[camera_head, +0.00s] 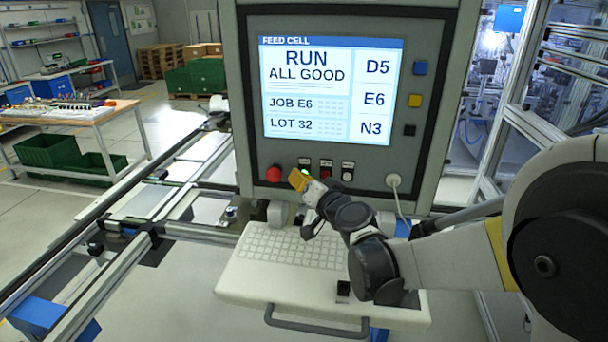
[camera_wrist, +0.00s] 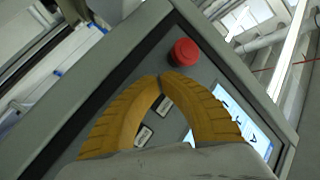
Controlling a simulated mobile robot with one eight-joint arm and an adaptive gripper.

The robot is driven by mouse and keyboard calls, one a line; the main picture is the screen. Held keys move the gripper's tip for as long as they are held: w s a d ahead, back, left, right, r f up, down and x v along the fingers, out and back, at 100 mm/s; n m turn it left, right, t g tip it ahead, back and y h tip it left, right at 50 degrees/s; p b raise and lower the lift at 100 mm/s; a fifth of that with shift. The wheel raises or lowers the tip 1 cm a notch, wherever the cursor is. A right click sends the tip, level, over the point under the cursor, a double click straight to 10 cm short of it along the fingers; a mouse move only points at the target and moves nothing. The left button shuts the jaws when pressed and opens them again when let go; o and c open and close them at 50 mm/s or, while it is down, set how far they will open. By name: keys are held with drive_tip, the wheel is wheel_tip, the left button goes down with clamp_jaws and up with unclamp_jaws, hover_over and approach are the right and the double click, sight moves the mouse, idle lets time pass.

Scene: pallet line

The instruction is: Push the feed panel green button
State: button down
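The feed panel (camera_head: 238,110) is a grey upright box with a lit screen (camera_head: 330,90) reading RUN ALL GOOD. Its lower row holds a large red button (camera_head: 273,174) at left, then smaller buttons under label plates. My gripper (camera_head: 296,179) has yellow fingers and is in front of the lower row, just right of the red button. The fingers hide most of the green button; a bit of green shows beside them. In the wrist view my gripper (camera_wrist: 162,79) has its tips together with nothing between them, near the red button (camera_wrist: 183,53). Contact with the panel cannot be told.
A keyboard shelf (camera_head: 250,285) with a front handle juts out below the panel. A white cable plug (camera_head: 393,181) is at the panel's lower right. A rail frame (camera_head: 110,270) runs along the left. A workbench (camera_head: 75,115) with green crates stands farther back.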

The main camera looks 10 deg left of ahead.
idle(0.6)
drive_tip(key=shift+s, duration=0.8)
drive_tip(key=s, duration=0.5)
drive_tip(key=shift+a+b, duration=0.1)
drive_tip(key=shift+b, duration=0.2)
